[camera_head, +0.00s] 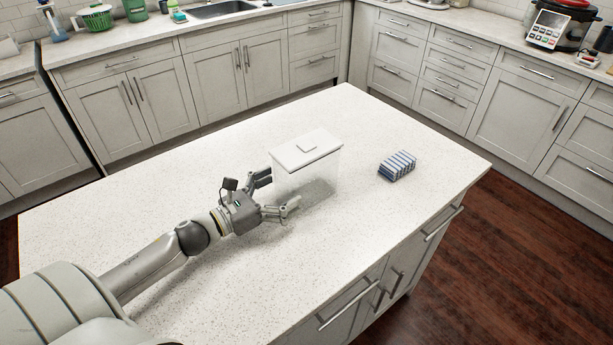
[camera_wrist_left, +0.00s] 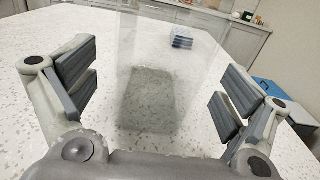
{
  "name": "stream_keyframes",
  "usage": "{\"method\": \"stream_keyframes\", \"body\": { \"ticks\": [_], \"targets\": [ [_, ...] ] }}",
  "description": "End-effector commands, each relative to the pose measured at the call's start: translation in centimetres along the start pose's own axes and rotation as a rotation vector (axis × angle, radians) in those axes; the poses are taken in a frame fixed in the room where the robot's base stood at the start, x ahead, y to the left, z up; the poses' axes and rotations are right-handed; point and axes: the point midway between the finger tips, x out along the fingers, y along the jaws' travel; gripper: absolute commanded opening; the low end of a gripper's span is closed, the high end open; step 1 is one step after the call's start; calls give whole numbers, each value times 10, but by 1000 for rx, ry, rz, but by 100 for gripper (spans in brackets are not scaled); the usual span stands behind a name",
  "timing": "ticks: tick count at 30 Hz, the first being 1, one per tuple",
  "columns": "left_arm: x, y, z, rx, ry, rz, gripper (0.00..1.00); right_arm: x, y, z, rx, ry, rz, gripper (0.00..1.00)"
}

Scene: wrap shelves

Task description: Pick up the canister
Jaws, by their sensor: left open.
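The canister (camera_head: 306,150) is a clear, see-through box with a white lid. It stands upright on the white speckled island counter in the head view. My left gripper (camera_head: 281,192) is open at the canister's near left side, with its fingers spread toward it. In the left wrist view the clear canister (camera_wrist_left: 150,95) shows faintly between the two open fingers of my left gripper (camera_wrist_left: 165,85), with a darker patch at its base. I cannot tell whether either finger touches it. My right gripper is not in view.
A blue and white striped stack (camera_head: 397,166) lies on the island counter (camera_head: 400,120) to the right of the canister; it also shows in the left wrist view (camera_wrist_left: 182,41). The rest of the countertop is clear. Cabinets with a sink (camera_head: 221,9) line the back.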

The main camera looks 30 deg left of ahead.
Motion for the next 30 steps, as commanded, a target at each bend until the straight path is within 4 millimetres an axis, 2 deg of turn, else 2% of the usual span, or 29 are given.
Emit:
{"method": "stream_keyframes", "body": {
  "ticks": [3, 7, 17, 30],
  "targets": [
    [14, 0, 2, 0, -2, 0, 96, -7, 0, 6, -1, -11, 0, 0],
    [22, 0, 0, -1, -1, 0, 96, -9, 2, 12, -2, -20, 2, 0],
    [25, 0, -1, 0, 0, 0, 95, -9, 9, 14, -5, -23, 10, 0],
    [25, 0, 1, 0, -3, -1, 41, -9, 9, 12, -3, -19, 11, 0]
  ]
}}
